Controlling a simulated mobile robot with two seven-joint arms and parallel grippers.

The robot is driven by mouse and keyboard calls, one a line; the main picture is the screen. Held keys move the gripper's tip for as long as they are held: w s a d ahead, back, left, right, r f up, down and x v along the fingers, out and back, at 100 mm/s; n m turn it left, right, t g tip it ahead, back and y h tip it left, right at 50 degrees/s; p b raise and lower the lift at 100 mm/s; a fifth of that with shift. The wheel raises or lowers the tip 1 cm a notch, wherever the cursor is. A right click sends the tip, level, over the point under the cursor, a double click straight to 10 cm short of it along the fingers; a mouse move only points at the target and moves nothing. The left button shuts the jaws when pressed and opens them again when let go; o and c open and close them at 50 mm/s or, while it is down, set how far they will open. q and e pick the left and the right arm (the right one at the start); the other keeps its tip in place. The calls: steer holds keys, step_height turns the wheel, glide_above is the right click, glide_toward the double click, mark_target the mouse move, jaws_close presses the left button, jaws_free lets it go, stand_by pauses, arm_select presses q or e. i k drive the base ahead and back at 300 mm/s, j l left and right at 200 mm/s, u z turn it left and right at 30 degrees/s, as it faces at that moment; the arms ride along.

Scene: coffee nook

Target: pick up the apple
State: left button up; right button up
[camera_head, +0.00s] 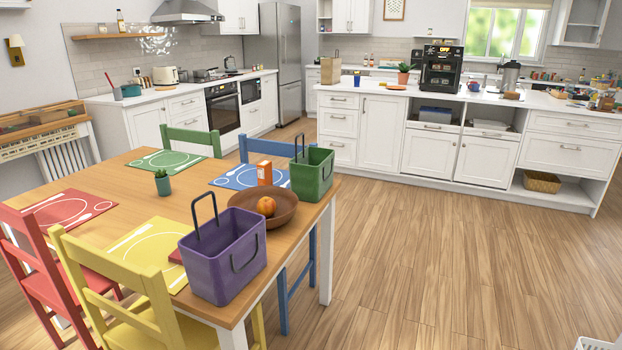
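A round orange-red fruit (266,206), which looks like the apple, rests in a brown bowl (285,215) on the wooden dining table (190,202). The bowl is near the table's right edge, between a purple basket (222,262) in front and a green basket (312,175) behind. The purple basket stands close to the bowl's left front side. The fruit's upper part shows clearly; the bowl's rim is open above it. Neither of my grippers shows in this view.
Yellow (120,295), red (45,265) and blue (270,150) chairs surround the table, with a green chair (190,138) at the far side.

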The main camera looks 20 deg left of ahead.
mark_target(266, 206)
steer(key=u, duration=1.5)
steer(key=i+l+u, duration=0.1)
steer(key=u, duration=0.25)
steer(key=l+u, duration=0.25)
steer(key=u, duration=0.15)
steer(key=l+u, duration=0.2)
steer(key=u, duration=0.15)
steer(key=l+u, duration=0.45)
steer(key=l, duration=0.45)
steer(key=l+u, duration=0.1)
steer(key=l, duration=0.35)
steer(key=k+l, duration=0.1)
steer(key=l, duration=0.4)
steer(key=u, duration=0.05)
